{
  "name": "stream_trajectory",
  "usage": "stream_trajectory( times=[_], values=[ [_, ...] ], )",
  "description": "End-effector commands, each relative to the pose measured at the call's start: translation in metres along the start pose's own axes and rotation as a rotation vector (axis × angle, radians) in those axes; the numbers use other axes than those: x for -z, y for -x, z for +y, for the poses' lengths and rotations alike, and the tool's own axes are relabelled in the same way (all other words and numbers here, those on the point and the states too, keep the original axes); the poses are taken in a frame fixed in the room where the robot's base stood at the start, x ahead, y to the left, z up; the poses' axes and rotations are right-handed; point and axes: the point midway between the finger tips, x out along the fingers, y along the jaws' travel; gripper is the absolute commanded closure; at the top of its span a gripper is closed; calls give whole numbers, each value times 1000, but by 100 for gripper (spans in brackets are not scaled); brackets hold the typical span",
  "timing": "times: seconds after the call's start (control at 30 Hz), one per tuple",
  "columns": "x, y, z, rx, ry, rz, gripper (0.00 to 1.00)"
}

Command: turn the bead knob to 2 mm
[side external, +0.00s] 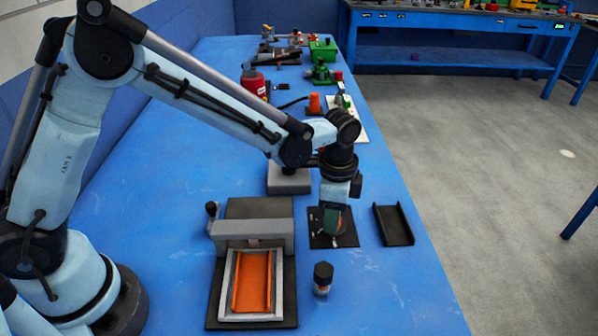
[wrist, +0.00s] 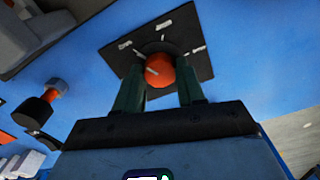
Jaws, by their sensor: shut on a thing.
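The bead knob (wrist: 183,72) is orange with a dark rim and a white pointer line on its face. It sits on a square black dial plate (wrist: 120,50) with several white labels too small to read, so I cannot tell which one the pointer faces. The plate also shows in the side view (side external: 347,240). My gripper (wrist: 160,84) has green fingers, one on each side of the knob, shut on it. In the side view my gripper (side external: 334,218) points down over the plate and hides most of the knob.
Left of the plate stands a dark fixture with a grey crossbar (side external: 250,235) and a framed orange panel (side external: 253,280). A black-capped post (side external: 322,277) stands in front. A black channel (side external: 393,225) lies to the right, near the table's edge. A grey block (side external: 288,181) is behind.

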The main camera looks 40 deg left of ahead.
Motion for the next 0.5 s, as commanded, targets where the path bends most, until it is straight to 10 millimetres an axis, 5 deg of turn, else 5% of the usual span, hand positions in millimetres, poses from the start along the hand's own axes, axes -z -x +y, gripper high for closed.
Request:
stream_trajectory(
  times=[0.1, 0.13, 0.3, 0.5],
  values=[
    [0, 1, 0, 0, 0, 1, 92],
    [0, 1, 0, 0, 0, 1, 60],
    [0, 0, 0, 0, 1, 1, 36],
    [0, 0, 0, 0, 1, 0, 36]
  ],
)
